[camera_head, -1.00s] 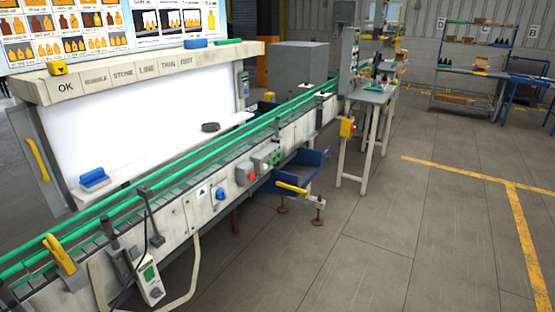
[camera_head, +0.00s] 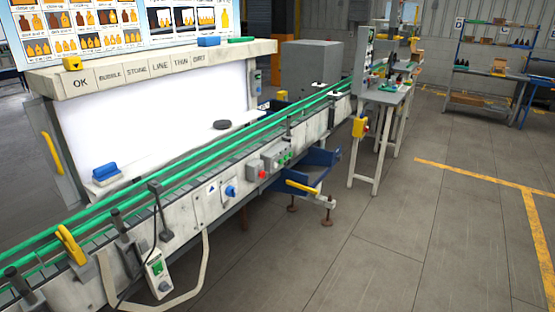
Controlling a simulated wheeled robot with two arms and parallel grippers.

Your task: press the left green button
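Small green buttons (camera_head: 285,157) sit on a grey control box on the front side of the conveyor (camera_head: 195,201), near the middle of the camera_head view. They are small, and I cannot clearly separate the left one from its neighbour. A red button (camera_head: 262,173) on a grey box is just left of them, and a blue rotary switch (camera_head: 231,191) is further left. Neither of my grippers shows in the view.
A blue bin (camera_head: 315,166) with a yellow handle juts out below the green buttons. A white bench (camera_head: 381,97) with a yellow box (camera_head: 359,127) stands right of it. A handheld device (camera_head: 157,269) hangs at the conveyor's near end. The floor (camera_head: 400,250) in front is open.

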